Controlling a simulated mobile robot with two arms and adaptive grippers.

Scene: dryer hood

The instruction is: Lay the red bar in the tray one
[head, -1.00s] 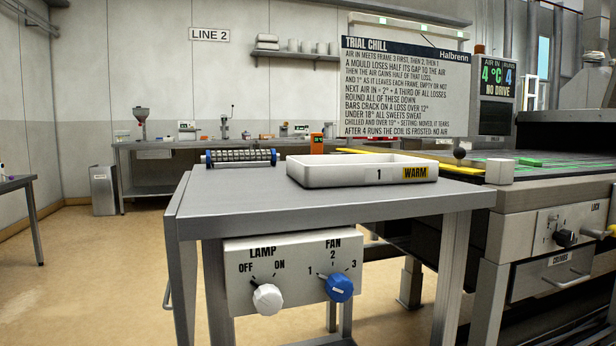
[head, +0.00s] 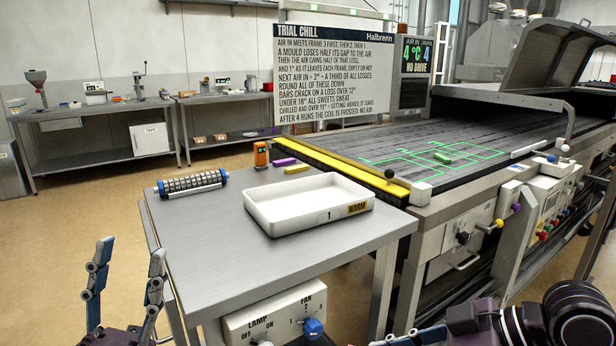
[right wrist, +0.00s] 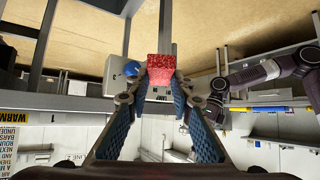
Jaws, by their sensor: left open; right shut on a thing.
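The white tray one (head: 262,218), marked 1 and WARM, sits on the grey table and looks empty in the head view. The red bar (right wrist: 161,67) has a speckled, glittery face and shows only in the right wrist view. My right gripper (right wrist: 161,80) is shut on it, with a finger on each side. My left gripper (head: 130,254) is open and empty at the lower left, left of the table.
On the table (head: 210,270) are a ribbed roller (head: 192,183), an orange device (head: 261,155), a purple bar (head: 284,161) and a yellow bar (head: 297,169). A conveyor (head: 400,135) with a green bar (head: 442,157) is at the right. LAMP and FAN knobs are on the table front.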

